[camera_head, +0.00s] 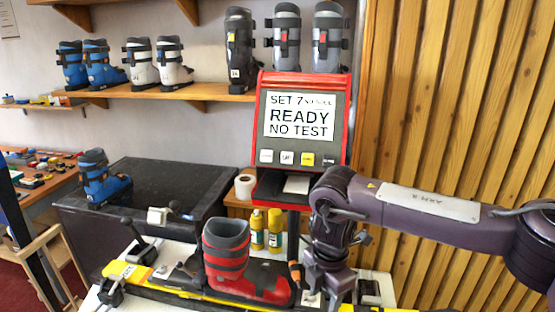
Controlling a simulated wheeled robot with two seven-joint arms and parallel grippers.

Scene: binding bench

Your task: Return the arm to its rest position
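My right arm comes in from the right, bends at a joint in front of the console, and points down. Its gripper (335,291) is low in the frame, just right of a red and grey ski boot (234,262). The fingers are small and partly cut off, so I cannot tell whether they are open or shut, or whether they touch anything. The boot stands upright in a binding on a yellow and black ski (150,284) on the bench. My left gripper is not in view.
A red console (305,122) reads "READY NO TEST" behind my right arm. A blue boot (103,178) stands on a black box (165,182) at left. Several boots line the wall shelf (215,94). A slatted wood wall is at right.

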